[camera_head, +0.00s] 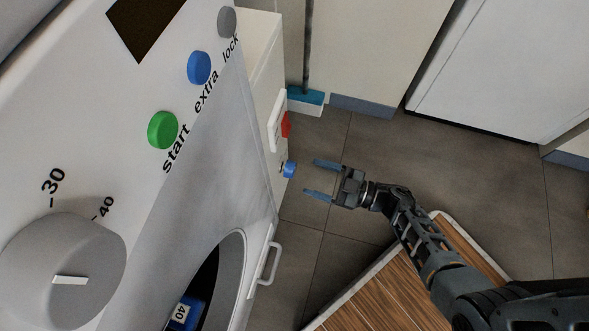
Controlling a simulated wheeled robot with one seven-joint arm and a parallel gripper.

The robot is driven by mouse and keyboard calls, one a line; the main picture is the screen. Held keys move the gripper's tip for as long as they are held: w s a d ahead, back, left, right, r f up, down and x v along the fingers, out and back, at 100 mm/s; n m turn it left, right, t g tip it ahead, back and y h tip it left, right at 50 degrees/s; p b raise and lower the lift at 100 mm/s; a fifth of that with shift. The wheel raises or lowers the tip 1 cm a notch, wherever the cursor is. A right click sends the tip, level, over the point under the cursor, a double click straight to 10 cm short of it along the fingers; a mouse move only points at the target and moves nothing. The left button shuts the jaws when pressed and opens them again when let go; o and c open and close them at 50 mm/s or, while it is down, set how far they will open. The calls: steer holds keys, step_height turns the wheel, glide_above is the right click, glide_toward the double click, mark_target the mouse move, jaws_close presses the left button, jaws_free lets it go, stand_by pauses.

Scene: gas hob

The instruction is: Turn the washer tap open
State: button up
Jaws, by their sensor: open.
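A small blue knob (290,169), which looks like the washer tap, sticks out from the side of a white cabinet beside the washing machine. My gripper (312,178) is open and empty. Its two blue-tipped fingers point left at the blue knob, a short gap to its right, with the knob's height roughly between them in the picture. No contact shows. The knob's exact turn position is too small to tell.
The washer front (180,210) fills the left, with a dial (70,270), several buttons and a door handle (269,262). A red switch-like part (286,124) sits above the knob. A wooden-topped surface (375,300) lies under my arm. Grey floor (385,165) is open.

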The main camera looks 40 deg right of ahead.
mark_target(294, 171)
steer(key=b+x, duration=0.1)
steer(key=x, duration=0.5)
steer(key=shift+w+a, duration=0.15)
steer(key=shift+w, duration=0.15)
steer(key=c, duration=1)
